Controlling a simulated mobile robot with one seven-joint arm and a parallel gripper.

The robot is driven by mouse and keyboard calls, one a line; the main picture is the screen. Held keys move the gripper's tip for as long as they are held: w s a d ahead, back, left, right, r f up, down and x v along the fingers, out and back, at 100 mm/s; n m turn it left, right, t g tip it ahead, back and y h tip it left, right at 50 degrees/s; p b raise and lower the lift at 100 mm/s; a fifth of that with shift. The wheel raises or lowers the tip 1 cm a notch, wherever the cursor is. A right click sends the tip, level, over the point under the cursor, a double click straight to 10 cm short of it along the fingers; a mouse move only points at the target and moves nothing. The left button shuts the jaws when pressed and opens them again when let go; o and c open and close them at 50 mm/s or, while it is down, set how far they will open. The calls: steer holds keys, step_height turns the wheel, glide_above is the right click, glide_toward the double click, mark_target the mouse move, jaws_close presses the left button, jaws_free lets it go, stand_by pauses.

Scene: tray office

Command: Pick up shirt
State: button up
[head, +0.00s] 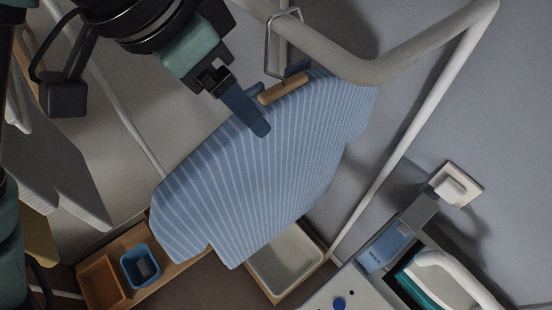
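The blue-and-white striped shirt (262,185) hangs at a tilt in the middle of the head view. A wooden hanger (283,88) shows at its collar, with a metal hook (270,45) up at the pale rail. My gripper (262,112) comes in from the upper left at the shirt's shoulder, beside the hanger. One long blue finger lies across the front of the shirt; I cannot tell whether it touches. The other finger is mostly hidden, so I cannot tell whether the gripper is open or shut.
The pale rail frame (425,55) runs above and right of the shirt. A pale tray (287,262) and a wooden tray with a blue cup (140,266) lie below. An iron (450,275) stands at lower right, near a wall socket (457,187). A pale garment hangs at left.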

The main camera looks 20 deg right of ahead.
steer(key=s+p+x, duration=0.1)
steer(key=x, duration=0.5)
steer(key=shift+w+f, duration=0.3)
steer(key=shift+w, duration=0.2)
steer(key=shift+d, duration=0.15)
jaws_close()
steer(key=shift+r, duration=0.1)
stand_by(0.8)
